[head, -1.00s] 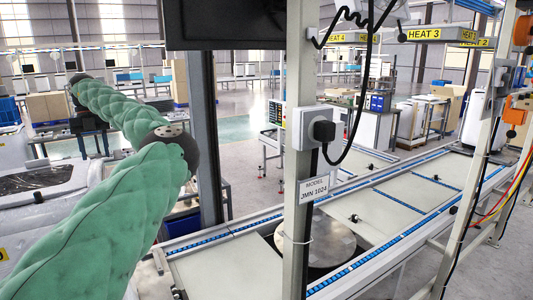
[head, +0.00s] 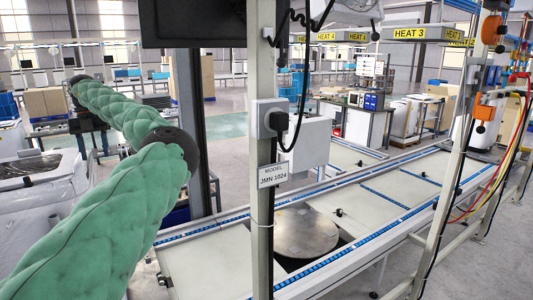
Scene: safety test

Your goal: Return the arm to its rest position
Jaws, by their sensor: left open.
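My left arm (head: 110,215), in a green padded cover, comes in from the lower left of the head view. It bends at a dark elbow joint and reaches up and away to the left. My left gripper (head: 91,146) is small and dark at the far end of this arm and points down. Its fingers look apart, with nothing seen between them. Fine detail there is too small to tell. My right arm and right gripper are not in view.
A post (head: 262,205) with a socket box and a "JMN 1024" label (head: 273,175) stands close in front. Behind it runs a conveyor line (head: 370,215) with a round metal plate (head: 306,234). A dark screen (head: 193,22) hangs above. A white-wrapped machine (head: 40,195) is at left.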

